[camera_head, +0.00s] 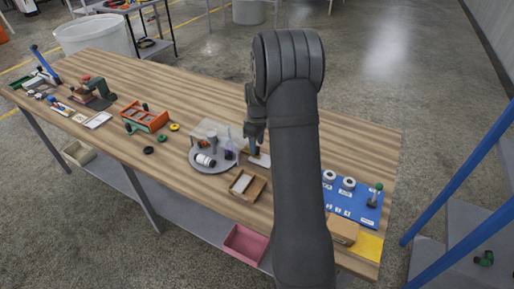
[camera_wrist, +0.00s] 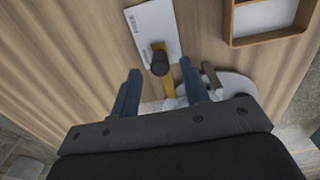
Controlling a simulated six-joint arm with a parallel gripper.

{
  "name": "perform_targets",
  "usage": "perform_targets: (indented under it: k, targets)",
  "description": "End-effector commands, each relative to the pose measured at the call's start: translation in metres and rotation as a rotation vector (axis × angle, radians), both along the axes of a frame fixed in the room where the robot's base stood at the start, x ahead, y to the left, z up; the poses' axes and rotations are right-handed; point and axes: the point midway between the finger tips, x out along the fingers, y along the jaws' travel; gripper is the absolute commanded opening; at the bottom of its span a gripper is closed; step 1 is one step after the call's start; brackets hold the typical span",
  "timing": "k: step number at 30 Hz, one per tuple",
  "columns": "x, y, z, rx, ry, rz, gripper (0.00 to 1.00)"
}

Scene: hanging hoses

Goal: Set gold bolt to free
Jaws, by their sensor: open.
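The gold bolt (camera_wrist: 168,88) shows in the wrist view as a narrow gold bar with a dark round knob (camera_wrist: 160,62) at its upper end. The knob lies over the lower end of a white plate (camera_wrist: 155,28), which has small dark lettering on it, seemingly "FREE" near its upper left. My gripper (camera_wrist: 160,74) is open, its two blue-grey fingers on either side of the bolt, with visible gaps. Whether the fingertips reach down to knob height I cannot tell. In the head view my gripper (camera_head: 255,140) is over the white plate (camera_head: 262,160); the bolt cannot be made out there.
A round grey tray (camera_head: 207,167) with bottles stands left of my gripper. A wooden box (camera_head: 247,185) lies just in front. A blue board (camera_head: 352,208) with white rings and a green-knobbed lever is to the right. Several small items fill the table's left part.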

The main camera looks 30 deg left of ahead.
Motion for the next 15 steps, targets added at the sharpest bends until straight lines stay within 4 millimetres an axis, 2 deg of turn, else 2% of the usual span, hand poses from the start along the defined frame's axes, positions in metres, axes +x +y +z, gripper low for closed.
perform_targets:
  k: [3, 6, 15]
  targets:
    - [0.0, 0.0, -0.016, -0.001, 0.001, 0.0, 0.42]
    - [0.0, 0.0, -0.023, 0.0, 0.0, 0.0, 0.42]
    - [0.0, 0.0, -0.026, 0.0, 0.0, 0.0, 0.42]
